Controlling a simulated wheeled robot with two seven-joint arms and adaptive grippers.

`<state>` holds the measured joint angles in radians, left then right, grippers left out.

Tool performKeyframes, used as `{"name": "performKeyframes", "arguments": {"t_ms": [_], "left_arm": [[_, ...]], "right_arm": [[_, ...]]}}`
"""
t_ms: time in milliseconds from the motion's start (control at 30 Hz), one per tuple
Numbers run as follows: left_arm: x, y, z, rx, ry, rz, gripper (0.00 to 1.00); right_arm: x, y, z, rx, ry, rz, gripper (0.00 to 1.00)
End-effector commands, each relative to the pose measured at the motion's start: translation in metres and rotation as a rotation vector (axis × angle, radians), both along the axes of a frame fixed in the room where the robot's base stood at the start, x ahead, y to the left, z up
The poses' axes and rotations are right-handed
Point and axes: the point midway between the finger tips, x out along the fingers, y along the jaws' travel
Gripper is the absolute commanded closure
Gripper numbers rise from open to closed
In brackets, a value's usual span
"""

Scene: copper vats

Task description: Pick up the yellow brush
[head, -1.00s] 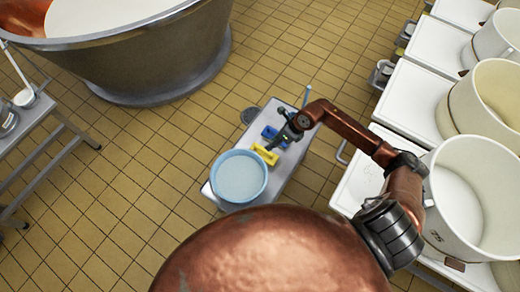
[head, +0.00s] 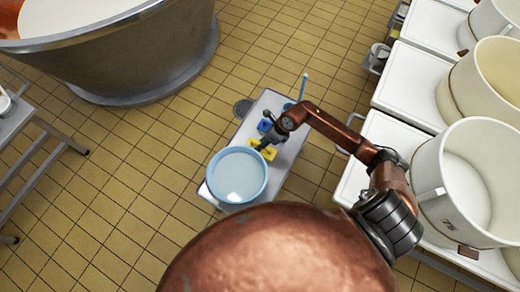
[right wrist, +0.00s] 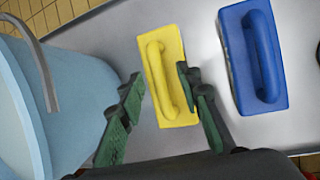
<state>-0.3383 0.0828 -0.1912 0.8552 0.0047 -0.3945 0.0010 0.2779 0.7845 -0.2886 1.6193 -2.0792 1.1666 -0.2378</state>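The yellow brush (right wrist: 160,75), a block with a raised handle, lies on a grey metal bench (right wrist: 120,30). In the head view the yellow brush (head: 264,151) is partly hidden by my right gripper (head: 262,146). In the right wrist view my right gripper (right wrist: 160,90) is open, its green-padded fingers to the left and right of the brush's near part. The right finger overlaps the brush beside its handle; the left finger is apart from it. I cannot tell any contact. My left gripper is not in view.
A blue brush (right wrist: 254,58) lies right of the yellow one. A light blue bucket (head: 238,176) with a handle stands close on the left. White tubs (head: 468,170) on white-topped tables stand at right. A large vat (head: 130,50) stands at the back left.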

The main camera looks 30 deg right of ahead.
Motion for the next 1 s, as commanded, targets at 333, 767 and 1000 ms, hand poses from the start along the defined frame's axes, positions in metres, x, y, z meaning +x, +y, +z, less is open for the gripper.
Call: {"name": "performKeyframes", "arguments": {"t_ms": [333, 767, 1000], "left_arm": [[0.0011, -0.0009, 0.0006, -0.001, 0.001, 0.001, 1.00], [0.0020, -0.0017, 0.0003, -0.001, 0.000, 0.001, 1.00], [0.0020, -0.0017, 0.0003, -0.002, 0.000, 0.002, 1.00]], "right_arm": [[0.0013, 0.0015, -0.0010, 0.000, -0.001, 0.001, 0.74], [0.0012, 0.0015, -0.0010, 0.000, -0.002, 0.002, 1.00], [0.0011, 0.0014, -0.0011, 0.000, -0.001, 0.001, 1.00]]}}
